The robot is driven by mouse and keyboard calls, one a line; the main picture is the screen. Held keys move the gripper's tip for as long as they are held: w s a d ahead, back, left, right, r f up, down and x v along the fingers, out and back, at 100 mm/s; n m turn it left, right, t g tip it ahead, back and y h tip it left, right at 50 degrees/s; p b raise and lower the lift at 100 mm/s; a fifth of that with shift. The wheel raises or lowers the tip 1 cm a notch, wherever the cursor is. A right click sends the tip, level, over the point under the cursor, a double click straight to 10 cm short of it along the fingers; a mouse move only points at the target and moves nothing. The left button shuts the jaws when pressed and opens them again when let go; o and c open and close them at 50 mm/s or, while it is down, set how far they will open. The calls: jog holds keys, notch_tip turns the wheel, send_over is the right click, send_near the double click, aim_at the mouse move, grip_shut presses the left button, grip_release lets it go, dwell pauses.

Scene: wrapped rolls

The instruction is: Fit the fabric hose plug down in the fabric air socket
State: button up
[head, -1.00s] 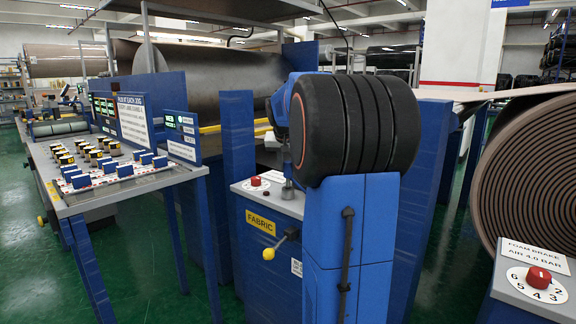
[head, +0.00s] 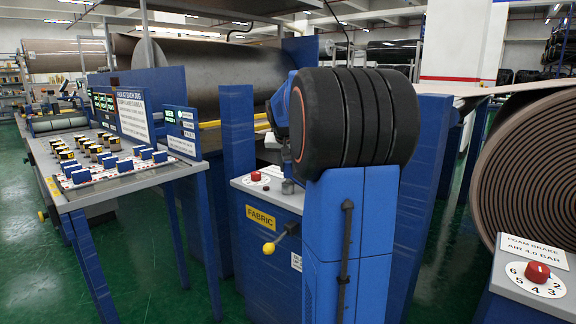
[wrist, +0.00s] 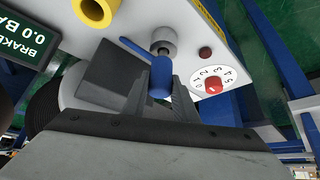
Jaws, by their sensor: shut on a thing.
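In the wrist view, the blue fabric hose plug (wrist: 160,76) is between the two dark fingers of my gripper (wrist: 172,100), which are shut on it. A blue length, seemingly its hose, runs off to the upper left. Just above the plug is the round grey metal fabric air socket (wrist: 163,39) on a pale panel. The plug's end is at the socket's mouth; I cannot tell how deep it sits. In the head view, my own arm covers the gripper and most of the plug. The stand labelled FABRIC (head: 261,218) shows beside my arm.
The panel carries a dial with a red knob (wrist: 213,86), a small dark red button (wrist: 205,52), a yellow cylindrical part (wrist: 95,9) and a brake display (wrist: 25,35). At right stand a foam brake box (head: 530,285) and a large foam roll (head: 535,165).

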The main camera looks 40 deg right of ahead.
jog(key=shift+f, duration=0.5)
jog(key=o, duration=1.2)
jog(key=v, duration=1.7)
jog(key=shift+s+r, duration=0.1)
